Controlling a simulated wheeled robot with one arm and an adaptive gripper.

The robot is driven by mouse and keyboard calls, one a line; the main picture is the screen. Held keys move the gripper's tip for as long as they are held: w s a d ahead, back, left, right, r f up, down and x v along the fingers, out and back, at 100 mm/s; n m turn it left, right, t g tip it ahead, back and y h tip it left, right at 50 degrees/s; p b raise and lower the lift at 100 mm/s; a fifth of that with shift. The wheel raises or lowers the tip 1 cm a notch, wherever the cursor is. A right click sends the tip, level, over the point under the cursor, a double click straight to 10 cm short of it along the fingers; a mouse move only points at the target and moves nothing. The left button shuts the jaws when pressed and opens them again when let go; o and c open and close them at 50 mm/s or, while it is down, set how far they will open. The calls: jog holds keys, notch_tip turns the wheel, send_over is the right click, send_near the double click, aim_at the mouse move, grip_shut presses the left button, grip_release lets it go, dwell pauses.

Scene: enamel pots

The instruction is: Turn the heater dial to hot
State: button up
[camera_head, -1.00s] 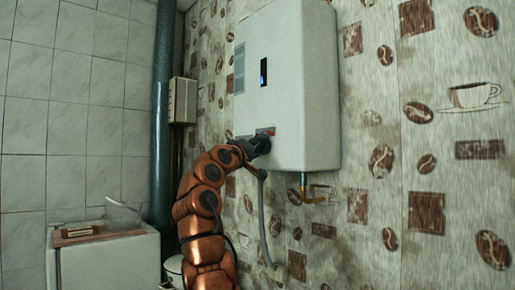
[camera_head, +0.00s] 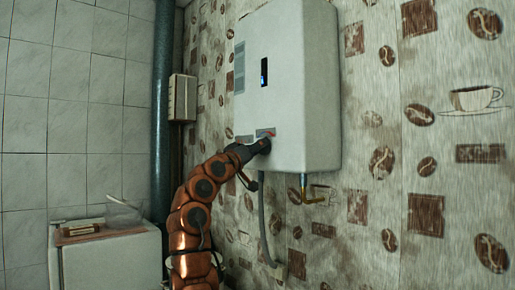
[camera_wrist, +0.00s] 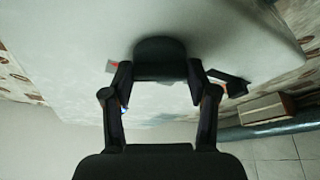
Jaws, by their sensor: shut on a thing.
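The heater (camera_head: 300,60) is a white box on the wall, with a small dark display and a grey vent on its front. Its dial is a dark round knob (camera_wrist: 160,50) low on the front, seen in the wrist view between my fingertips. My gripper (camera_head: 262,146) reaches the lower front of the heater from the left. In the wrist view my gripper (camera_wrist: 158,75) has one finger at each side of the knob and is shut on it. A red mark (camera_wrist: 110,66) shows beside the left finger. The dial's pointer and setting cannot be made out.
A dark vertical pipe (camera_head: 164,100) and a beige box (camera_head: 182,98) stand left. A white cabinet (camera_head: 110,262) is at lower left.

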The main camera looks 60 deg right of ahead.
jog(key=shift+d+f, duration=0.1)
jog(key=o, duration=1.2)
jog(key=shift+c, duration=0.2)
jog(key=v, duration=0.7)
jog(key=shift+a, duration=0.3)
dwell(0.4)
